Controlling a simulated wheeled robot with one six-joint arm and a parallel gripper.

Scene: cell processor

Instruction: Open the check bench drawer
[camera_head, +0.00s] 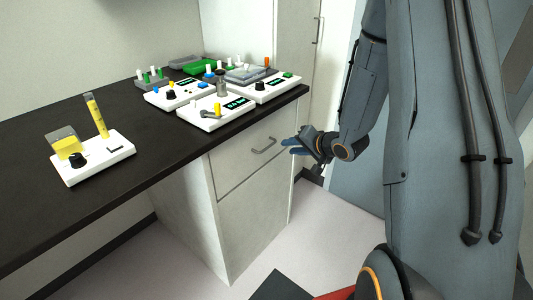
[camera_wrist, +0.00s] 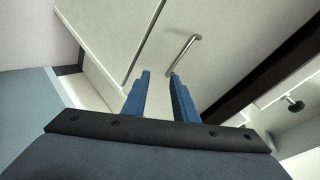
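The check bench drawer (camera_head: 233,161) is a pale front panel just under the dark worktop, and it looks closed. Its handle (camera_head: 264,146) is a small metal bar on the drawer front. In the wrist view the handle (camera_wrist: 182,54) lies beyond the fingertips, slightly right of centre, and the drawer front (camera_wrist: 205,20) surrounds it. My gripper (camera_head: 290,146) is to the right of the handle in the head view, apart from it. In the wrist view my gripper (camera_wrist: 159,74) has two blue fingers spread with an empty gap between them.
The dark worktop (camera_head: 150,130) carries several white instruments, including one with a yellow tube (camera_head: 97,116) at the left. A lower cabinet panel (camera_head: 250,220) sits below the drawer. A tall pale cabinet (camera_head: 295,50) stands behind. Light floor (camera_head: 190,262) is open in front.

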